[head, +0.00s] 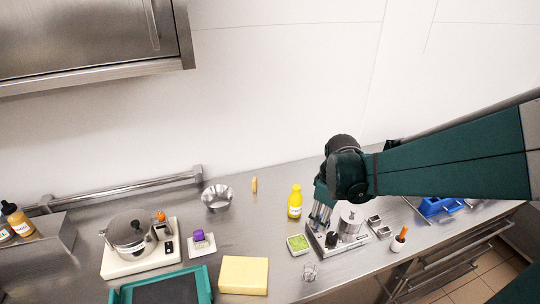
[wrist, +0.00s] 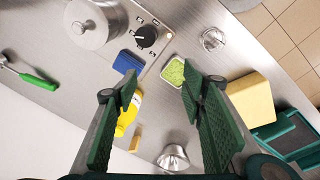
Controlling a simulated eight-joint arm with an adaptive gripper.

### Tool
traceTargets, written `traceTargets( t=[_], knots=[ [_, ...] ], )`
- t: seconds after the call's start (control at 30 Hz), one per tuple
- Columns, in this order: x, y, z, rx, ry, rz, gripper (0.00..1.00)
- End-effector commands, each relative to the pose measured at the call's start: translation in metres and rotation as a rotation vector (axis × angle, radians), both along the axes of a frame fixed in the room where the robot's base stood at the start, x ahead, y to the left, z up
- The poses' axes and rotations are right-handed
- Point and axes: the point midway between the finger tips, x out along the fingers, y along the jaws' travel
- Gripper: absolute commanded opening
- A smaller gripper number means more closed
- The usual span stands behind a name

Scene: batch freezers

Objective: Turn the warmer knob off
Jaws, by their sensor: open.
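The warmer (head: 349,243) is a flat metal unit on the counter with a lidded metal pot (head: 350,221) on it. Its black round knob (wrist: 146,36) sits on a marked panel and shows a white pointer line in the wrist view. The knob (head: 331,239) also shows small and dark in the head view. My gripper (wrist: 158,88) is open and empty, its two green fingers spread. It points down toward the knob panel, and the knob lies beyond the fingertips, apart from them as far as I can tell.
Close by are a green-filled container (wrist: 174,71), a blue block (wrist: 127,62), a yellow bottle (head: 295,203) and a clear glass (head: 309,272). A bottle with an orange top (head: 399,240) stands right of the warmer. A yellow board (head: 244,275) and teal tray (head: 205,286) lie left.

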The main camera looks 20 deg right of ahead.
Motion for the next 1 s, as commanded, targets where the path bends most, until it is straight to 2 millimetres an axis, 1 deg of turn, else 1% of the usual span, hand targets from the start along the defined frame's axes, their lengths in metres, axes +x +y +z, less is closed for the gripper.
traceTargets(
  t=[0.03,0.2,0.5,0.7,1.0],
  knots=[
    [0.002,-0.007,-0.002,0.001,0.014,0.013,0.41],
    [0.004,-0.025,-0.014,0.006,0.059,0.071,0.41],
    [0.004,-0.051,-0.036,0.025,0.127,0.161,0.41],
    [0.003,-0.058,-0.043,0.032,0.145,0.188,0.41],
    [0.002,-0.059,-0.045,0.033,0.147,0.192,0.41]
  ],
)
